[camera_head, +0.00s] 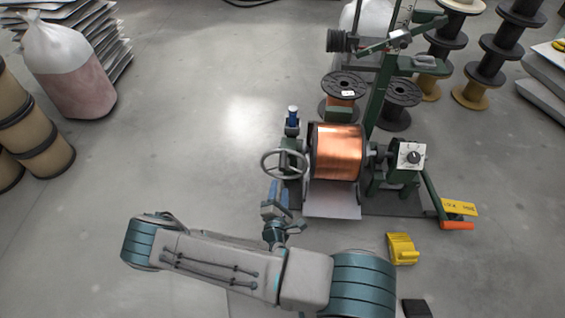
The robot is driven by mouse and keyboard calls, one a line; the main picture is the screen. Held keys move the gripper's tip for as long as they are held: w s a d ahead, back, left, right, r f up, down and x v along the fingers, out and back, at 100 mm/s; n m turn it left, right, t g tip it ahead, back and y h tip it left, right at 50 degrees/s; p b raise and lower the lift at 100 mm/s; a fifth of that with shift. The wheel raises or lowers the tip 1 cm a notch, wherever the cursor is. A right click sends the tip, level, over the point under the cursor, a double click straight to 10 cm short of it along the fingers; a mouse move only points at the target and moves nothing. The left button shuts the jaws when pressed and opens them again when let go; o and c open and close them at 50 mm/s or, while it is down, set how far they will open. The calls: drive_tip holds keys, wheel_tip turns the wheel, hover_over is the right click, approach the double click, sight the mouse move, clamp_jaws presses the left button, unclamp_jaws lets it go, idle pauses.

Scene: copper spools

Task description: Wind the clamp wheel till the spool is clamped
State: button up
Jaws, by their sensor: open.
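The clamp wheel (284,164) is a grey spoked handwheel on the left side of the green winding machine. The spool (337,150), wound with bright copper wire, sits in the machine just right of the wheel, between the wheel-side support (292,150) and the green head with a grey dial (411,156). Whether the spool is gripped tight cannot be told. My gripper (277,192) is open, with bluish fingers pointing up just below the wheel's lower rim. Whether the fingers touch the rim cannot be told. My arm comes up from the bottom of the picture.
A yellow block (402,248) lies on the floor in front. Dark spools (399,102) stand behind. The floor to the left is clear up to a sack (68,70).

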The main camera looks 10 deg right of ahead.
sight(283, 159)
drive_tip(key=b+x, duration=0.3)
drive_tip(key=x, duration=1)
drive_tip(key=shift+w+d, duration=0.15)
drive_tip(key=shift+w, duration=0.1)
drive_tip(key=shift+c, duration=0.4)
clamp_jaws()
